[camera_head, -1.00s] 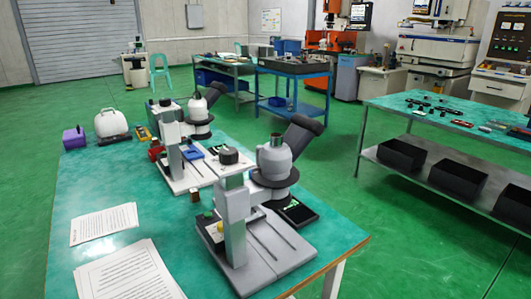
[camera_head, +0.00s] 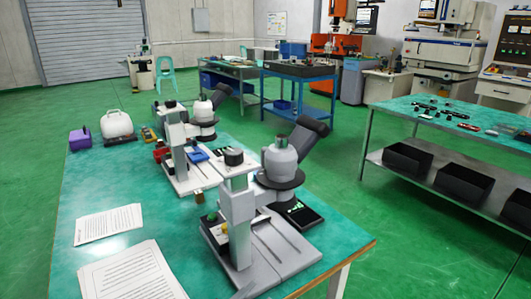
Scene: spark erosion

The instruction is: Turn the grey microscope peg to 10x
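A grey microscope (camera_head: 279,160) stands at the near right of the green-topped table, with a black eyepiece tube tilted up to the right and a black knob (camera_head: 233,156) on its column. Its base (camera_head: 275,252) is light grey. A second, whiter microscope (camera_head: 203,112) stands behind it to the left. I cannot make out which part is the peg, nor any magnification mark. Neither of my grippers shows in the head view.
Paper sheets (camera_head: 108,224) lie on the table's left side. A purple box (camera_head: 80,139) and a white rounded device (camera_head: 117,125) stand at its far left. A second table (camera_head: 455,128) with black bins below is at right. Green floor lies clear between.

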